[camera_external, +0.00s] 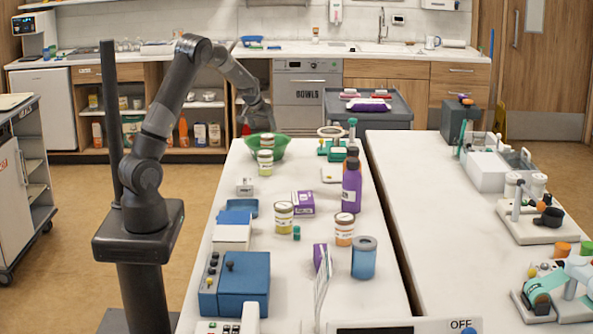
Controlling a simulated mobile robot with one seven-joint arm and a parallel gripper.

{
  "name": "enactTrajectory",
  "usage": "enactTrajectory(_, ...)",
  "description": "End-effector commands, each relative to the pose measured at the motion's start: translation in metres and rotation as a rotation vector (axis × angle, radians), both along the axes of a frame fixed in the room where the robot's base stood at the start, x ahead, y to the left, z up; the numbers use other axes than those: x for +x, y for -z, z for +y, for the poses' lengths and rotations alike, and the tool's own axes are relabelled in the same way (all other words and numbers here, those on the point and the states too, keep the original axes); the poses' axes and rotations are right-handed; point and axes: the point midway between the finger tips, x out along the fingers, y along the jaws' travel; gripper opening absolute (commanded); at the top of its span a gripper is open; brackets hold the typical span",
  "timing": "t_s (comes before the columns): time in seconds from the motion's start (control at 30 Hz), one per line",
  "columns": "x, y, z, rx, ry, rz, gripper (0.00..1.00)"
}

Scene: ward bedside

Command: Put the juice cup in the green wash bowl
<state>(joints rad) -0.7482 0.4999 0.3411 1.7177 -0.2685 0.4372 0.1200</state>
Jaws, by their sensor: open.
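The green wash bowl (279,151) stands at the far left part of the near white table. A small lidded cup (267,141) with a pale label shows at the bowl, seemingly inside its rim. A similar cup (265,163) stands just in front of the bowl. A yellow-green labelled cup (284,218) and an orange one (344,229) stand further forward. The labels are too small to read, so I cannot tell which is the juice cup. My gripper (257,129) is open, pointing down just above the bowl and the cup there, apparently holding nothing.
A blue box device (236,286) is at the front left. A narrow gap (388,220) separates the second white table (440,230), whose left half is clear.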

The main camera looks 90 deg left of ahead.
Motion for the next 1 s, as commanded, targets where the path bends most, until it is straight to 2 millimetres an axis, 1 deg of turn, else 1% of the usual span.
enactTrajectory(0.03,-0.001,-0.008,-0.004,0.0,0.001,-0.001,0.79)
enactTrajectory(0.2,-0.005,-0.022,-0.011,0.001,0.001,-0.001,0.79)
enactTrajectory(0.57,-0.006,-0.026,-0.015,-0.001,0.001,0.0,0.79)
enactTrajectory(0.67,0.001,-0.034,-0.027,-0.006,0.02,-0.007,0.79)
enactTrajectory(0.77,0.017,-0.05,-0.059,-0.019,0.072,-0.024,0.79)
enactTrajectory(0.87,0.036,-0.074,-0.111,-0.04,0.152,-0.045,0.79)
enactTrajectory(0.9,0.042,-0.084,-0.134,-0.049,0.189,-0.051,0.79)
enactTrajectory(0.97,0.05,-0.097,-0.17,-0.061,0.246,-0.06,0.79)
enactTrajectory(1.0,0.053,-0.105,-0.193,-0.07,0.284,-0.064,0.79)
